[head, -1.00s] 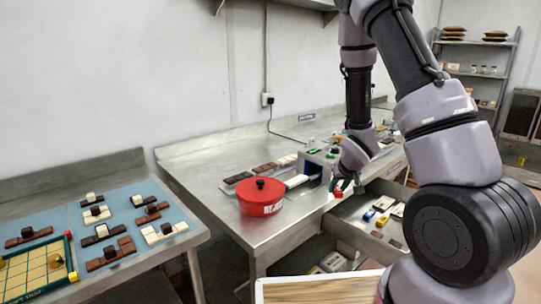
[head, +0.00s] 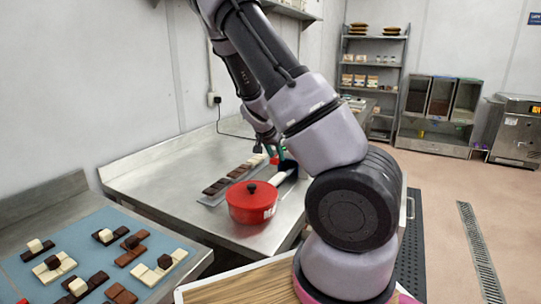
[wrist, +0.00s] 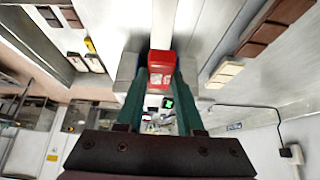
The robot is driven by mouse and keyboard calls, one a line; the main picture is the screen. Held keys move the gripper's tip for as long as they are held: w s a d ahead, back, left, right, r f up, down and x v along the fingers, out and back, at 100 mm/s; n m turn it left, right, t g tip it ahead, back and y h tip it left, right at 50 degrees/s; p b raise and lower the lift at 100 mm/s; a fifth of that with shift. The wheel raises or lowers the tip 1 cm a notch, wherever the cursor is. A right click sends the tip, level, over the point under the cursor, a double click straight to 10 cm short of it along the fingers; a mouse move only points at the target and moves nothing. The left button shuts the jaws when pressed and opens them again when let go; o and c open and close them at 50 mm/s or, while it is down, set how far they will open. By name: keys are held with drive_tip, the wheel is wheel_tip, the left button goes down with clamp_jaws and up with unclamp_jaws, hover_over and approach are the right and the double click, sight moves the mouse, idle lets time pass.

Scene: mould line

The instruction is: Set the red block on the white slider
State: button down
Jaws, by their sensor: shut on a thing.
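The red block (wrist: 161,70) is between the green fingertips of my gripper (wrist: 160,84) in the wrist view, and the gripper is shut on it. In the head view the block (head: 274,160) is a small red patch by my gripper (head: 277,156), partly hidden by my arm. The white slider (wrist: 164,22) is a pale strip beyond the block in the wrist view. In the head view it appears as a short pale strip (head: 266,182) behind the red pot. The block looks apart from the slider, but I cannot tell the height between them.
The red lidded pot (head: 252,204) stands near the table's front edge. A row of chocolate bars (head: 228,180) lies behind it. A blue mat (head: 75,240) with several chocolate pieces covers the left table.

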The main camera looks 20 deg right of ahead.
drive_tip(key=shift+f, duration=3.05)
drive_tip(key=shift+f, duration=0.2)
drive_tip(key=shift+c, duration=2.3)
unclamp_jaws()
